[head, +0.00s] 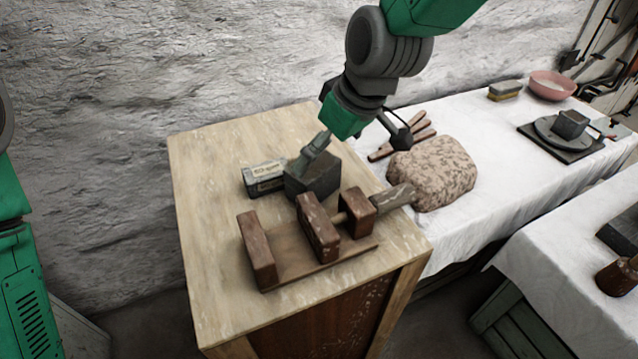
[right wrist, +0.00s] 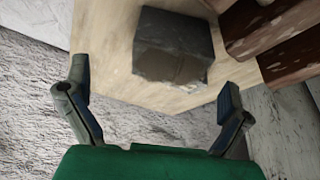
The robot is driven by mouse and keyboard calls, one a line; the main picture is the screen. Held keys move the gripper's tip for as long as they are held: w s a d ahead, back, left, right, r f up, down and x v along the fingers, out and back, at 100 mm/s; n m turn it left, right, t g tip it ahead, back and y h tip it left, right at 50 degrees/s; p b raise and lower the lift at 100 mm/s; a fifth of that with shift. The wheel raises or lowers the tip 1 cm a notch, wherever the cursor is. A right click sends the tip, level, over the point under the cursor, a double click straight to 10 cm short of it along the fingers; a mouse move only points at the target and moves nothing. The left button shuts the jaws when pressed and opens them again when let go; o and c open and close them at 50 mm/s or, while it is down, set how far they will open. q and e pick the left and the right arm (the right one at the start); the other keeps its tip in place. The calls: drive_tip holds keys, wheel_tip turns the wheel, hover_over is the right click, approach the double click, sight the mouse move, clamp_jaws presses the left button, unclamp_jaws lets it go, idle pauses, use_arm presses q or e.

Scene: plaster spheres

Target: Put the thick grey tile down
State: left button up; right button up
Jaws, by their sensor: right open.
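The thick grey tile (head: 316,178) is a dark, block-like piece resting on the pale wooden tabletop (head: 205,190), just behind a wooden vise-like tool. In the right wrist view the tile (right wrist: 176,40) lies ahead of the fingertips, with wood around it. My right gripper (head: 350,150) is open and empty above the tabletop. One finger overlaps the tile's top left in the head view; I cannot tell whether it touches. The fingers also show spread apart in the right wrist view (right wrist: 154,88). My left gripper is not in view.
The brown wooden vise-like tool (head: 318,228) stands close in front of the tile. A small labelled box (head: 264,178) is just left of it. A speckled lump (head: 435,170) and wooden sticks lie to the right on white cloth. The tabletop's left side is clear.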

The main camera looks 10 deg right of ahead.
sight(314, 165)
drive_tip(key=shift+x, duration=0.9)
drive_tip(key=shift+a+f, duration=0.25)
drive_tip(key=shift+a, duration=0.05)
drive_tip(key=shift+w+a+f+b, duration=0.15)
drive_tip(key=shift+a+f+b, duration=0.2)
drive_tip(key=shift+a, duration=0.3)
drive_tip(key=b+x, duration=0.1)
drive_tip(key=x, duration=0.1)
drive_tip(key=b+x, duration=0.1)
drive_tip(key=x, duration=0.1)
drive_tip(key=shift+d+f, duration=0.2)
drive_tip(key=shift+f, duration=0.1)
drive_tip(key=shift+d+f, duration=0.1)
drive_tip(key=shift+f, duration=0.05)
drive_tip(key=shift+a, duration=0.35)
drive_tip(key=c, duration=1.6)
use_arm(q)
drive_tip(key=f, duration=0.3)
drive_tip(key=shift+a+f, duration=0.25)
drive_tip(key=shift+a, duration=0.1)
use_arm(e)
drive_tip(key=shift+d, duration=0.1)
